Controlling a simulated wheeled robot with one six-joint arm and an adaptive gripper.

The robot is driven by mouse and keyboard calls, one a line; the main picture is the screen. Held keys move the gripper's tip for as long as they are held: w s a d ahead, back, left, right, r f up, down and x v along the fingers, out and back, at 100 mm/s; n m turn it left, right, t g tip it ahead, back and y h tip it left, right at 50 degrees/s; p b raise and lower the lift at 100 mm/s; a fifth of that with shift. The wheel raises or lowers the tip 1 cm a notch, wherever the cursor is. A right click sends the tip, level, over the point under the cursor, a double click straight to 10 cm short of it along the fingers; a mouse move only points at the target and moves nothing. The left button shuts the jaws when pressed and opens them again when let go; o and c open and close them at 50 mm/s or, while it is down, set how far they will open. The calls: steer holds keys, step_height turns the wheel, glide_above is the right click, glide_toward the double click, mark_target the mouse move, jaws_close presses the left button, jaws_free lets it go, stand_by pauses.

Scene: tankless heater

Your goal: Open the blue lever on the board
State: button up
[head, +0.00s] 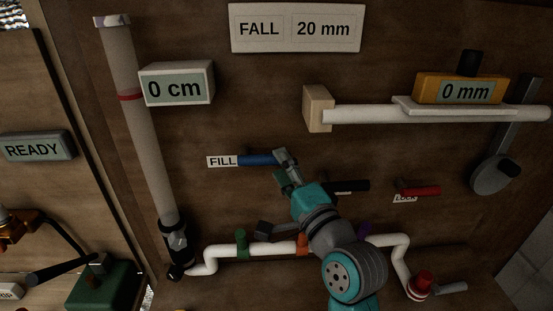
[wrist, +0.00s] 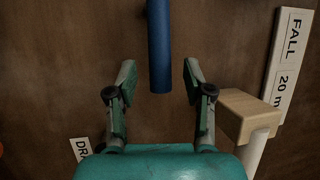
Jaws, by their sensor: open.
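The blue lever (head: 257,160) lies roughly level on the brown board, just right of a white FILL label (head: 222,161). My gripper (head: 284,164) is at the right end of the lever in the head view and hides part of that end. In the wrist view, the blue lever (wrist: 159,45) comes down from the top edge and its free end lies between the two spread fingers of my gripper (wrist: 160,75). A gap shows on each side, so neither finger appears to touch it. How deep the fingers sit along the lever is hard to tell.
A black lever (head: 350,186) and a red lever (head: 420,191) are to the right. A white pipe (head: 265,249) with coloured valves runs below. A clear tube (head: 138,125) stands left. A wooden block (head: 318,108) holding a white bar is up right, and shows close by in the wrist view.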

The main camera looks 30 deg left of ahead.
steer(key=shift+x, duration=1.55)
jaws_close()
